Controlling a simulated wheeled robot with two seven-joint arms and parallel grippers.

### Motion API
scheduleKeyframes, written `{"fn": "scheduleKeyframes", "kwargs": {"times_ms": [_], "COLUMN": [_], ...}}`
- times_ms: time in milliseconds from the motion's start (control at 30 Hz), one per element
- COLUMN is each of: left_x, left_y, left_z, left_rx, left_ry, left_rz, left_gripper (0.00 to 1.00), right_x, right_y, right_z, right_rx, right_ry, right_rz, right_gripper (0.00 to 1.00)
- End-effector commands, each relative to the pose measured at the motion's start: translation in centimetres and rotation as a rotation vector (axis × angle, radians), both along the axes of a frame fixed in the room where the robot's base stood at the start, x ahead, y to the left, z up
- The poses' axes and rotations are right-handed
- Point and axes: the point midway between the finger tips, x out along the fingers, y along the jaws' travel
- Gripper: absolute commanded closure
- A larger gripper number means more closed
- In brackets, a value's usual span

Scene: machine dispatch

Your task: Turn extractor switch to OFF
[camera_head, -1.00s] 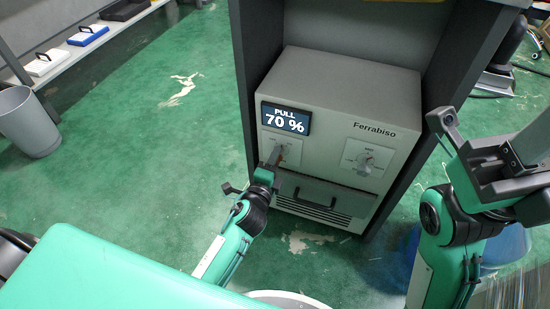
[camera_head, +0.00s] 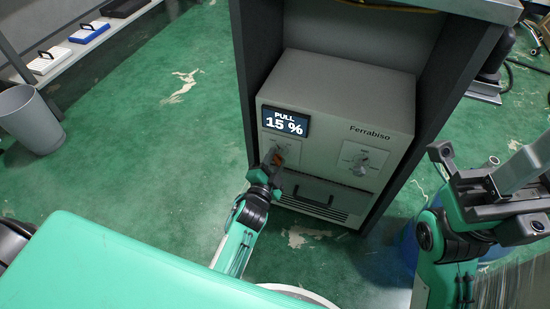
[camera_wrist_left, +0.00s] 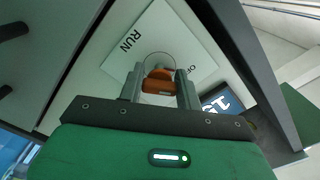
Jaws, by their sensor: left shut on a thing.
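The extractor (camera_head: 340,86) is a grey box with a white front, labelled Ferrabiso, standing in a dark cabinet. Its display (camera_head: 285,119) reads "PULL 15 %". An orange switch knob (camera_wrist_left: 158,80) sits on a white plate (camera_wrist_left: 118,62) printed RUN and partly visible OF. My left gripper (camera_head: 277,158) is at the knob below the display. In the left wrist view its fingers (camera_wrist_left: 160,88) are shut on the knob's sides. The knob is mostly hidden by the gripper in the head view. My right gripper (camera_head: 490,172) is held at the right, away from the extractor; its jaw gap is unclear.
A second dial (camera_head: 361,165) is on the right of the front panel, above a drawer handle (camera_head: 318,193). A grey bin (camera_head: 28,120) stands at the left beside a shelf with trays (camera_head: 90,32). Green floor is open between bin and cabinet.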

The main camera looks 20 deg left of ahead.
Motion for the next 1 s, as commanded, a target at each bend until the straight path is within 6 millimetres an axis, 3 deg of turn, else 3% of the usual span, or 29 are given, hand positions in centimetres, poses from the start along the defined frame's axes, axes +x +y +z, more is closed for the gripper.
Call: {"fn": "scheduleKeyframes", "kwargs": {"times_ms": [500, 533, 600, 1000], "left_x": [-0.04, -0.04, -0.04, 0.0], "left_y": [0.09, 0.08, 0.07, 0.03], "left_z": [-0.17, -0.18, -0.16, 0.57], "left_rx": [-0.018, -0.018, -0.017, -0.016], "left_ry": [0.004, 0.004, 0.004, 0.001], "left_rz": [0.001, 0.001, 0.001, 0.0], "left_gripper": [0.88, 0.6, 0.46, 0.44], "right_x": [0.12, 0.12, 0.12, 0.07], "right_y": [0.0, 0.0, 0.01, -0.01], "right_z": [-0.19, -0.18, -0.17, 0.26], "right_rx": [-0.002, -0.002, -0.002, -0.002], "right_ry": [0.01, 0.01, 0.01, 0.006], "right_rz": [-0.002, -0.002, -0.002, -0.001], "right_gripper": [0.64, 0.64, 0.64, 0.64]}}
